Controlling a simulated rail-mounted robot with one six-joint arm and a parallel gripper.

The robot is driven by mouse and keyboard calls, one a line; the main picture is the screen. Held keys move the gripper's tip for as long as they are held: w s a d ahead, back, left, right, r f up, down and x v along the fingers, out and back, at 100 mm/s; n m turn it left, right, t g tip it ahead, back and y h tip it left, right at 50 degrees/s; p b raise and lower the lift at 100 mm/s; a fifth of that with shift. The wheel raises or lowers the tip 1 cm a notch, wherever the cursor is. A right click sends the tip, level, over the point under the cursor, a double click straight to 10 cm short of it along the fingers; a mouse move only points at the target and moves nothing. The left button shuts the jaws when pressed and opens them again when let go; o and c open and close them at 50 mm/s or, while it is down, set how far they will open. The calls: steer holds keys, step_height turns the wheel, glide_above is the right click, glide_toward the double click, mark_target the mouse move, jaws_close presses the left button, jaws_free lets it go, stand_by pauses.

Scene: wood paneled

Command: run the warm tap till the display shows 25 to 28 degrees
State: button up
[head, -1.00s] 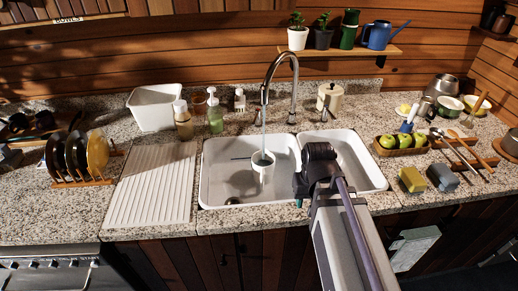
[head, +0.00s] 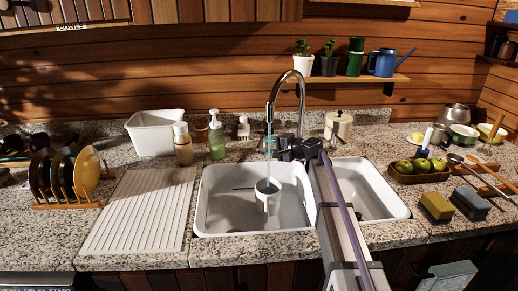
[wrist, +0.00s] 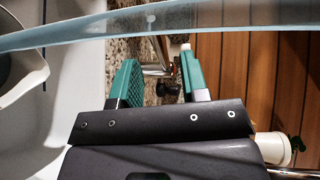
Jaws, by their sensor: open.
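A thin bluish water stream (head: 268,150) falls from the tall chrome tap (head: 302,95) into a white cup (head: 271,196) in the left sink basin (head: 225,212). The stream crosses the top of the wrist view (wrist: 230,14), with the cup (wrist: 20,85) at its left edge. My gripper (head: 277,147) is behind the sink by the tap's base. In the wrist view its teal fingers (wrist: 158,57) are open, with chrome tap parts (wrist: 156,60) and a dark knob (wrist: 168,88) seen between them. I cannot tell whether they touch. No display reading is legible.
Soap bottles (head: 216,138) and a white tub (head: 155,133) stand left of the tap; a cream canister (head: 339,127) stands right. A ribbed drainboard (head: 138,210) lies at left. My arm crosses the right basin (head: 365,190). A shelf with pots (head: 329,64) hangs behind.

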mark_target(259, 143)
steer(key=x, duration=0.5)
steer(key=shift+w+a+b, duration=0.15)
steer(key=shift+b, duration=0.25)
steer(key=shift+c, duration=0.3)
jaws_close()
steer(key=shift+a, duration=0.1)
